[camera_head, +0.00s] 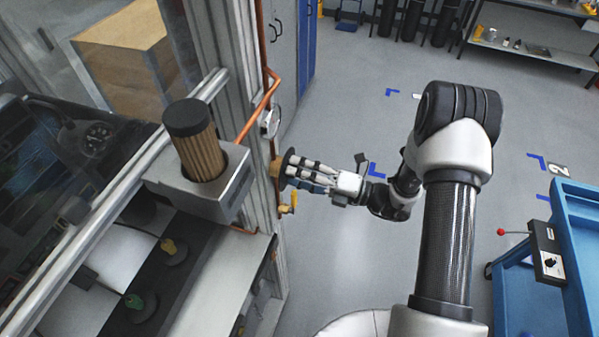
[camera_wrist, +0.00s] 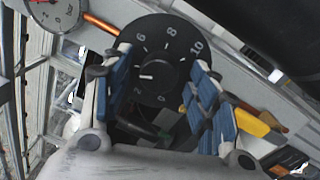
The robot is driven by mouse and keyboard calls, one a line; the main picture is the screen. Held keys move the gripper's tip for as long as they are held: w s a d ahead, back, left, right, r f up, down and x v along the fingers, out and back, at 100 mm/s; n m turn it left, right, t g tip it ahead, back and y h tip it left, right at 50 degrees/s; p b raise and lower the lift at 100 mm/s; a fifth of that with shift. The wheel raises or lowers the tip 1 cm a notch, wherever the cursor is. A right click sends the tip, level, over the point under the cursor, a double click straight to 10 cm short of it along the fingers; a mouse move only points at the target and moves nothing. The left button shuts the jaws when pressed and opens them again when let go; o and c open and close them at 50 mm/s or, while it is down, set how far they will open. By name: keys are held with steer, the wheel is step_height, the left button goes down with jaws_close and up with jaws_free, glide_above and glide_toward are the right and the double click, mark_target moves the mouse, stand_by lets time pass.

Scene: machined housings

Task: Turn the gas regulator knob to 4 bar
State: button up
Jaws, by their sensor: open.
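The gas regulator's black dial (camera_wrist: 165,40) faces the wrist camera, with white marks; 6, 8 and 10 are readable. Its round black knob (camera_wrist: 165,76) sits at the centre, with a white pointer line toward the picture's left. The numeral there is hidden or unclear, so I cannot tell the exact setting. My gripper (camera_wrist: 162,85) is open, with blue-padded fingers on either side of the knob and visible gaps. In the head view, my gripper (camera_head: 292,172) reaches left to the dial's dark disc (camera_head: 284,168) on the brass regulator body (camera_head: 275,167).
A round pressure gauge (camera_head: 269,122) sits above the regulator on copper piping (camera_head: 260,106); it also shows in the wrist view (camera_wrist: 55,10). A yellow valve handle (camera_head: 290,204) is just below the regulator. A metal frame post (camera_head: 225,50) stands left. Floor to the right is open up to a blue cart (camera_head: 575,230).

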steer(key=r+v, duration=0.1)
steer(key=v, duration=1.1)
steer(key=shift+f, duration=0.5)
steer(key=s+a+f+n+g+h+b, duration=0.1)
steer(key=s+a+n+g+h+b, duration=0.5)
steer(key=s+n+g+b, duration=0.8)
steer(key=s+d+f+n+t+h+b, duration=0.3)
steer(key=n+t+h+b, duration=0.3)
steer(key=n, duration=0.5)
steer(key=s+d+f+n+t+h+b, duration=0.4)
steer(key=f+n+t+h+b, duration=0.1)
steer(key=n+b, duration=0.4)
steer(key=n+t, duration=0.1)
steer(key=n, duration=0.1)
steer(key=shift+d+f+n+t+h, duration=0.25)
steer(key=shift+d+n+t+h, duration=0.05)
steer(key=shift+h, duration=0.1)
